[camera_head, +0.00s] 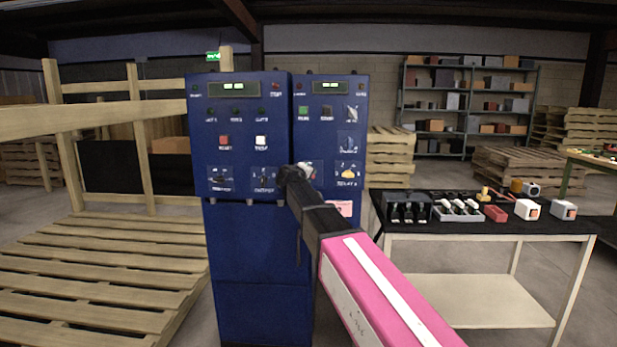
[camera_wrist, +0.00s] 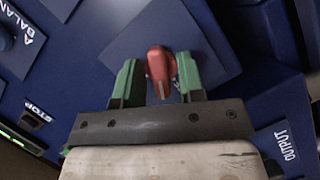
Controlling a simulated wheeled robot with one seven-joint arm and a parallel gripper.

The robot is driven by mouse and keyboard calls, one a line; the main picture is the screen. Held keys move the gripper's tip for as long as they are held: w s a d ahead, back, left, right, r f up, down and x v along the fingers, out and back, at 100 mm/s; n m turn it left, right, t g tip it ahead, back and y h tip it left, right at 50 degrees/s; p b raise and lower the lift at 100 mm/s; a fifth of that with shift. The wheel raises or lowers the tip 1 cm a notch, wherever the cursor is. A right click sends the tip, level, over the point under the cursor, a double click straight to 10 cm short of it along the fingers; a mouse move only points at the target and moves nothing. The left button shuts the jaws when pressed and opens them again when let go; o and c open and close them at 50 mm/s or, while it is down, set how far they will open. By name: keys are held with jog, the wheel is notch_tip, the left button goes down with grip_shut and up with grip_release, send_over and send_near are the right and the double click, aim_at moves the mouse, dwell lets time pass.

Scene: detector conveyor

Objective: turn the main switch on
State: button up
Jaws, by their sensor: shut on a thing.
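Two blue control cabinets stand side by side in the head view, the left one (camera_head: 250,245) in front of me and the right one (camera_head: 358,105) beside it. My gripper (camera_head: 300,171) is at the panel near the seam between them. In the wrist view my gripper (camera_wrist: 158,78) has its green fingertips on either side of a red switch knob (camera_wrist: 160,66) on a square blue plate, and is shut on it. The knob's own label is not readable, so I cannot tell by name that it is the main switch. My arm hides part of the right cabinet.
A knob (camera_wrist: 5,38) by a BALANCE label and labels STOP and OUTPUT lie around the plate. A table (camera_head: 470,228) with several small devices stands at right. Wooden pallets (camera_head: 100,265) lie at left.

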jog(key=m+y, duration=0.2)
jog(key=m, duration=0.2)
jog(key=m+g+y, duration=0.1)
jog(key=m+y, duration=0.2)
jog(key=m, duration=0.1)
jog(key=shift+d+y, duration=0.15)
jog(key=shift+y, duration=0.15)
jog(key=shift+m, duration=0.3)
dwell(0.4)
jog(key=o, duration=0.6)
jog(key=shift+c, duration=0.2)
jog(key=v, duration=1)
jog(key=shift+s+r, duration=0.25)
jog(key=shift+s, duration=0.1)
jog(key=shift+f, duration=0.1)
